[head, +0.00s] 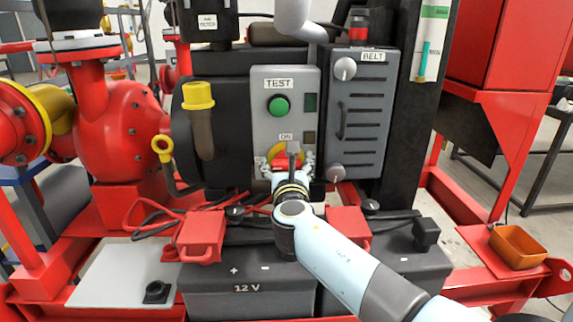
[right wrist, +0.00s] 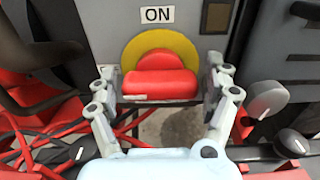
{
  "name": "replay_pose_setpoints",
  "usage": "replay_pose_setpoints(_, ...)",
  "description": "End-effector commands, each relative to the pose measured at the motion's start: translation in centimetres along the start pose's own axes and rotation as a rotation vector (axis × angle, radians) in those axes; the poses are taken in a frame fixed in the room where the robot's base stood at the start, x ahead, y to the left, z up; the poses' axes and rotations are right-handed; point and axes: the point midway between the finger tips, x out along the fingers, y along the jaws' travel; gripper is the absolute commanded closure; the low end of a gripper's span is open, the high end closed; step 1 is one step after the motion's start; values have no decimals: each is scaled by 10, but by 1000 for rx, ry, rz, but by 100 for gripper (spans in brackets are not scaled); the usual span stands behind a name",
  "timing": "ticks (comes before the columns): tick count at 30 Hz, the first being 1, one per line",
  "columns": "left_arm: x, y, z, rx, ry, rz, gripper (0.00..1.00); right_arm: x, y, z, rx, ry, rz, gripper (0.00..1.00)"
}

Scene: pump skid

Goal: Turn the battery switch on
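The battery switch has a red knob (right wrist: 160,84) on a yellow disc (right wrist: 188,50), under an "ON" label (right wrist: 157,14). The knob's grip bar lies about level in the right wrist view. In the head view, the yellow disc (head: 273,153) is partly hidden by my right gripper (head: 289,163) at the bottom of the grey panel. My right gripper (right wrist: 164,88) is open, with one finger on each side of the knob and a small gap showing on both sides. Whether a finger touches the knob is hard to tell. My left gripper is not in view.
The grey panel (head: 262,122) has a green TEST button (head: 278,106) above the switch. The BELT cover (head: 357,125) with grey knobs stands to its right. Black 12 V batteries (head: 250,288) with red terminal covers (head: 202,236) and red cables lie below.

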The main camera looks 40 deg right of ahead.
Motion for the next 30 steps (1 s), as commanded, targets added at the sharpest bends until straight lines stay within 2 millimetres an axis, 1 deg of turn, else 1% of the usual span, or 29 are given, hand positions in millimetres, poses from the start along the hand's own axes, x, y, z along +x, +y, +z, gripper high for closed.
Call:
replay_pose_setpoints(1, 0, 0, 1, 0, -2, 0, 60, 0, 0, 0, 0, 0, 0, 26)
replay_pose_setpoints(2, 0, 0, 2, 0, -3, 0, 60, 0, 0, 0, 0, 0, 0, 30)
replay_pose_setpoints(9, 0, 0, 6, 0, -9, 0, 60, 0, 0, 0, 0, 0, 0, 61)
replay_pose_setpoints(20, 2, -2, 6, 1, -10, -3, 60, 0, 0, -1, 17, 0, 0, 62)
replay_pose_setpoints(26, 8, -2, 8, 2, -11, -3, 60, 0, 0, -2, 94, 0, 0, 62)
replay_pose_setpoints(30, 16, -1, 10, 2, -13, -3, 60, 0, 0, -2, 193, -1, 0, 62)
